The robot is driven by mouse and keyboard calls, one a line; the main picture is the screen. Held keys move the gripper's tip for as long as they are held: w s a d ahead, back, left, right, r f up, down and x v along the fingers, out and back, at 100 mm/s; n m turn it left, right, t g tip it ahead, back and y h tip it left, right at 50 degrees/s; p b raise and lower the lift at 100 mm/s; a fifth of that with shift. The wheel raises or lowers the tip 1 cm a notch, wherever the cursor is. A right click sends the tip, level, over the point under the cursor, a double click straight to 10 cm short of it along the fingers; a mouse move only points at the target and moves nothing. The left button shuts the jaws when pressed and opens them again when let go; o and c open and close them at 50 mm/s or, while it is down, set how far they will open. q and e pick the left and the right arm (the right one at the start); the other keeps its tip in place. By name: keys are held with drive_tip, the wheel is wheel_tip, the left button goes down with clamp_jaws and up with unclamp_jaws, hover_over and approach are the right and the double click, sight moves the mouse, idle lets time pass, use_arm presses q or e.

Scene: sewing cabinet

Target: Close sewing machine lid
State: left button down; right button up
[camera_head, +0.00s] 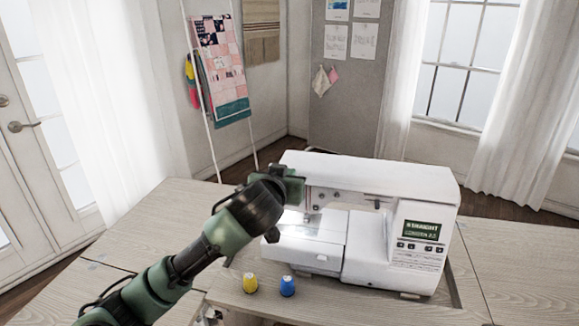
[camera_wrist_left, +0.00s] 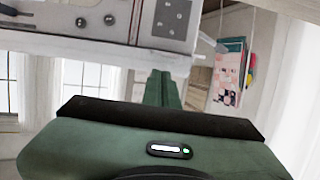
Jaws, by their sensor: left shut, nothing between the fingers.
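The white sewing machine (camera_head: 375,260) stands upright on the wooden cabinet top, with a green-lit screen and buttons on its right front. Its long white top (camera_head: 385,172) looks flat and down over the body; I cannot make out a separate lid edge. My left gripper (camera_head: 296,186) is at the machine's left end, near the needle head and just below the top. In the left wrist view my gripper's green fingers (camera_wrist_left: 163,90) are together and empty, with the machine (camera_wrist_left: 85,45) close by, upside down in the picture. Whether they touch it is unclear. My right gripper is not in view.
A yellow thread spool (camera_head: 250,283) and a blue one (camera_head: 287,286) stand on the table in front of the machine. Bare wooden table top (camera_head: 520,265) lies to the right and more to the left (camera_head: 150,225). A rack with a quilt (camera_head: 220,70) stands behind.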

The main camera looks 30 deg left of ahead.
use_arm(q)
drive_tip(key=shift+s+d+f+b, duration=0.1)
drive_tip(key=shift+s+f+b, duration=0.1)
drive_tip(key=shift+f, duration=0.8)
drive_tip(key=shift+s+f+b, duration=0.1)
drive_tip(key=shift+f+b, duration=0.05)
drive_tip(key=shift+f, duration=0.85)
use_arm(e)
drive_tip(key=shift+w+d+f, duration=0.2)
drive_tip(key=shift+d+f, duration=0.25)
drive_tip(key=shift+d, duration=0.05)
use_arm(q)
drive_tip(key=shift+r, duration=0.1)
